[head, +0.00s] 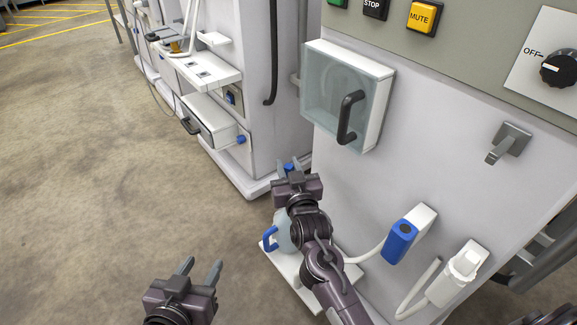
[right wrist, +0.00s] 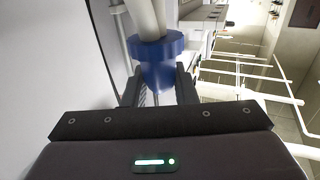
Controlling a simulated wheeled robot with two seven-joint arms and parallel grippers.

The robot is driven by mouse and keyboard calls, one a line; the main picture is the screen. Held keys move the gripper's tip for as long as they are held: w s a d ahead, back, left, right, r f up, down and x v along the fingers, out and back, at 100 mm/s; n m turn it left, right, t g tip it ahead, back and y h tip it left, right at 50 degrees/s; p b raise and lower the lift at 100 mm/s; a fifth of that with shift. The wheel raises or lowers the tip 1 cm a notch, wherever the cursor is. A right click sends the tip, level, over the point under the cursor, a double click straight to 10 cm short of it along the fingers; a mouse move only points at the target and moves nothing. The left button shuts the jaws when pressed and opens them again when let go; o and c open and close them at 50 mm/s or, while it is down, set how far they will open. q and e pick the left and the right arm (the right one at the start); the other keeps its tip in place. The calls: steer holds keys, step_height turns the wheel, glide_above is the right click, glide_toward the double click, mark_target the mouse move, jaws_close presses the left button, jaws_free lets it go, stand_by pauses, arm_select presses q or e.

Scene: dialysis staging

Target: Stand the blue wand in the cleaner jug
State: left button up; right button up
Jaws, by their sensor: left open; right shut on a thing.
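My right gripper (head: 290,170) is shut on the blue wand, whose blue tip (head: 289,167) shows small between the fingers in the head view. In the right wrist view the wand's ribbed blue collar (right wrist: 158,48) sits between the fingers, with a pale tube running up from it. The pale jug (head: 283,238) with a blue handle (head: 269,240) stands at the foot of the machine, partly hidden behind my right arm. The wand appears apart from the jug; its mouth is hidden. My left gripper (head: 201,270) is open and empty over the floor.
The jug stands on a white low shelf (head: 290,268). A blue holder (head: 400,241) and a white connector (head: 466,262), each with a white hose, are on the machine front. A clear-covered box (head: 345,95) juts out above. Open floor (head: 95,190) lies left.

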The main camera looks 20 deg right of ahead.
steer(key=shift+p, duration=0.75)
stand_by(0.6)
steer(key=shift+f+b, duration=2.55)
steer(key=shift+f, duration=2.25)
steer(key=o, duration=1.1)
steer(key=shift+s, duration=0.1)
steer(key=s, duration=0.2)
steer(key=s+p, duration=0.1)
steer(key=s, duration=0.2)
steer(key=s+p, duration=0.1)
steer(key=s, duration=0.1)
steer(key=shift+s+a, duration=0.25)
steer(key=shift+s, duration=0.05)
